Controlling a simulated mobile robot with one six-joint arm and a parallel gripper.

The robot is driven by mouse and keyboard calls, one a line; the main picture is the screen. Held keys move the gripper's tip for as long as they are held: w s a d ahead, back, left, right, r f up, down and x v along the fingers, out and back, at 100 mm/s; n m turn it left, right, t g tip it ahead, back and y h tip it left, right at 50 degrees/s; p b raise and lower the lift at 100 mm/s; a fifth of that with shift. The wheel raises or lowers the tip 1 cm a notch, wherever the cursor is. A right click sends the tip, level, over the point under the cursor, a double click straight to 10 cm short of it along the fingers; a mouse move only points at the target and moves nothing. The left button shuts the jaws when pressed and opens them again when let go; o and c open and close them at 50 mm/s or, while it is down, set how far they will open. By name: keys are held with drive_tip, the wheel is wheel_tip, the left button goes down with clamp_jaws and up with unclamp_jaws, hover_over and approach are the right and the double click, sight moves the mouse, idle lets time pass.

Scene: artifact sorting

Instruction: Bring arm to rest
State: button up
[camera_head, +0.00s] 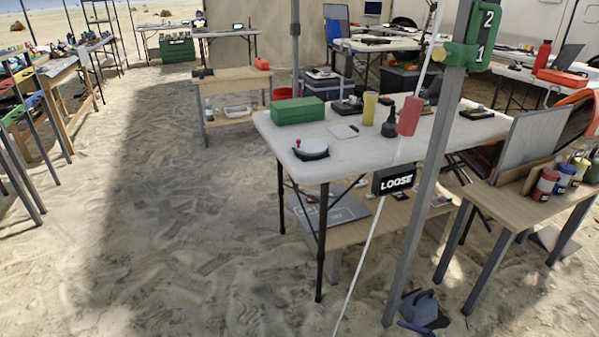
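My arm and gripper do not show in the camera_head view, so whether the gripper is open, shut or holding something cannot be seen. The nearest work surface is a white folding table (345,162) right of centre.
A metal post (420,215) with a green number plate (484,35) and a pale rope (372,230) stand in front of the table. A wooden table (510,205) stands right. Sand (170,220) at left centre is clear.

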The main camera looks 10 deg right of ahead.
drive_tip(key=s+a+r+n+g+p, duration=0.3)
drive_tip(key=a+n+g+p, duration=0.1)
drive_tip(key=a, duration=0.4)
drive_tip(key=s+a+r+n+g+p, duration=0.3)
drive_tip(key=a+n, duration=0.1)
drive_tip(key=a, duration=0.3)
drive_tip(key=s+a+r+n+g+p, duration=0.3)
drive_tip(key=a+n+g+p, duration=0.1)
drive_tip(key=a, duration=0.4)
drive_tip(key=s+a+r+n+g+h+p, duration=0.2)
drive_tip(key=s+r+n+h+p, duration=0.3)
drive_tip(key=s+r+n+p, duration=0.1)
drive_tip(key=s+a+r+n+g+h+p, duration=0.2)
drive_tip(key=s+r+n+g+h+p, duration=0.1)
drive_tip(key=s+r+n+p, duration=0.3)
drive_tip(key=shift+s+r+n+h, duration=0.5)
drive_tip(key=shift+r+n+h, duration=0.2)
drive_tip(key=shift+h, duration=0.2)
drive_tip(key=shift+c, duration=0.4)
